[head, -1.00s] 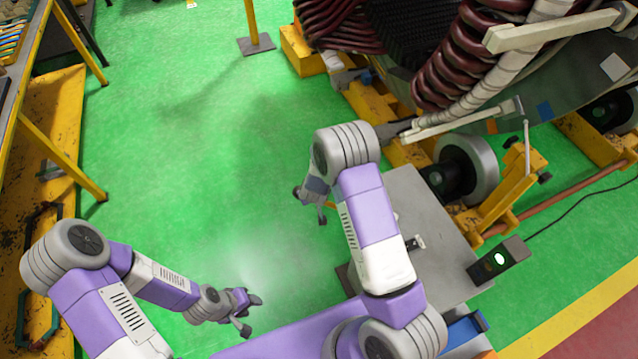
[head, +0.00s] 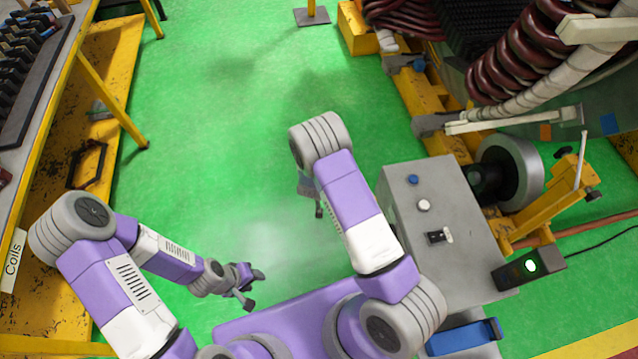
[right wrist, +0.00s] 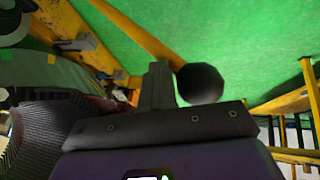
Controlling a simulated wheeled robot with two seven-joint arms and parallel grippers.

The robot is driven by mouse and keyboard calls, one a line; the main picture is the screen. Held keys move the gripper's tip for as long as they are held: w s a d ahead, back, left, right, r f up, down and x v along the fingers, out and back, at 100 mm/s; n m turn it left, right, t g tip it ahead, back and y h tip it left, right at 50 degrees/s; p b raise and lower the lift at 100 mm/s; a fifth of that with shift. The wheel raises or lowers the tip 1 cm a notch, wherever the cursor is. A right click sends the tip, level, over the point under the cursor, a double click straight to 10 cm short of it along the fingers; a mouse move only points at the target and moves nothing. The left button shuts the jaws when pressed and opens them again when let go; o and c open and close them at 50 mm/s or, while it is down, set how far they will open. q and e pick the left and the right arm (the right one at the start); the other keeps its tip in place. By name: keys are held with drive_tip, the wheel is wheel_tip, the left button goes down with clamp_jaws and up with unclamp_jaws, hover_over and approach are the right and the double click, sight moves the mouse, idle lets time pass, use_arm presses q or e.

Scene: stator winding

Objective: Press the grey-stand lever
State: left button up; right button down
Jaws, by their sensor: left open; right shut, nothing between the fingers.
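The grey stand (head: 425,189) is right of my right arm in the head view. Its top carries a blue button, a white button and a small black switch with a light tip (head: 437,237), which looks like the lever. My right gripper (head: 319,210) hangs left of the stand, apart from it and partly hidden by my forearm. In the right wrist view its fingers (right wrist: 158,85) are shut and empty, with a dark round shape beside them that I cannot identify. My left gripper (head: 251,287) is open and empty over the green floor.
The large stator with dark red coils (head: 500,75) and yellow supports fills the upper right. A yellow-legged workbench (head: 62,75) is at the left. The green floor between (head: 220,130) is clear.

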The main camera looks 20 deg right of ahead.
drive_tip(key=shift+s+a+f, duration=0.25)
drive_tip(key=shift+a+f, duration=0.4)
drive_tip(key=shift+a, duration=0.25)
drive_tip(key=s+r+p, duration=0.4)
drive_tip(key=r, duration=0.8)
drive_tip(key=shift+s+r, duration=0.2)
drive_tip(key=shift+s, duration=0.15)
drive_tip(key=shift+f, duration=0.1)
